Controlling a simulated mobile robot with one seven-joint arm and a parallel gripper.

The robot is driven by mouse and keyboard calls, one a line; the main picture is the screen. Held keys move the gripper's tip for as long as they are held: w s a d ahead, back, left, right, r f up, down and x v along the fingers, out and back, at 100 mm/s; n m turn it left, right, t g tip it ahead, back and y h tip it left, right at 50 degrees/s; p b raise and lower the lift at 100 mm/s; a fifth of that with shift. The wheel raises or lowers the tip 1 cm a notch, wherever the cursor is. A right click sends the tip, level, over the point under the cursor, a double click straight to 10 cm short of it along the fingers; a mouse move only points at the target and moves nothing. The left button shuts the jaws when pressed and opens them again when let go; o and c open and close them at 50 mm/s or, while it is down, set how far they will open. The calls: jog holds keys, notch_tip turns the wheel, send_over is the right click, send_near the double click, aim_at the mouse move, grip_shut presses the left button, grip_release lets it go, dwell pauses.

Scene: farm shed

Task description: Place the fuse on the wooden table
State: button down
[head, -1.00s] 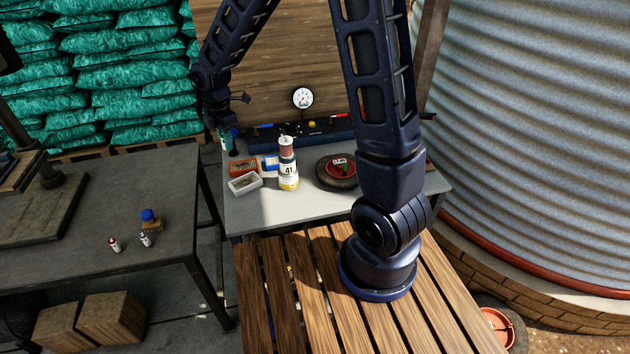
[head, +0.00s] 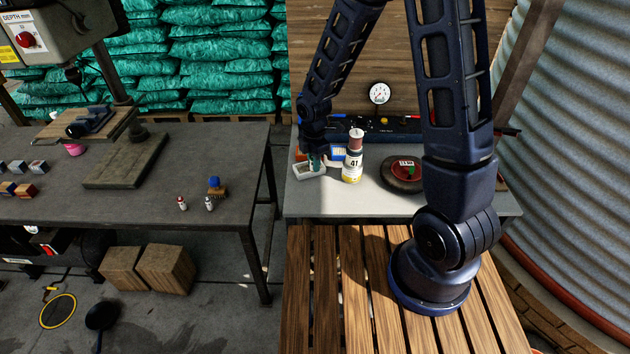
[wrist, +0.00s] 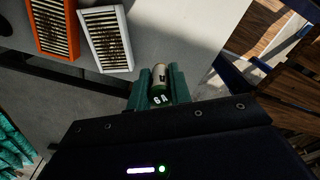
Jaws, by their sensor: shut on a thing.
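My gripper (head: 315,164) is in front of the white tray at the left end of the grey-topped table in the head view. In the wrist view its green fingers (wrist: 162,88) are shut on a small pale cylinder with dark markings, the fuse (wrist: 164,73). The fuse cannot be made out in the head view. A slatted wooden table (head: 322,310) lies at the front, with my arm's base standing on it.
The grey-topped table (head: 318,204) holds a white tray (head: 300,172), a bottle marked 41 (head: 352,171) and a dark round object (head: 397,181). The dark table (head: 120,205) at left holds small bottle-like items (head: 182,204) and a blue-topped block (head: 216,187). The slats left of my arm's base are clear.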

aim_at(314, 189)
jog(key=shift+f, duration=4.2)
jog(key=shift+f, duration=0.15)
jog(key=c, duration=1.3)
grip_release()
notch_tip(314, 189, up, 12)
jog(key=shift+r, duration=0.15)
jog(key=shift+d+r, duration=0.1)
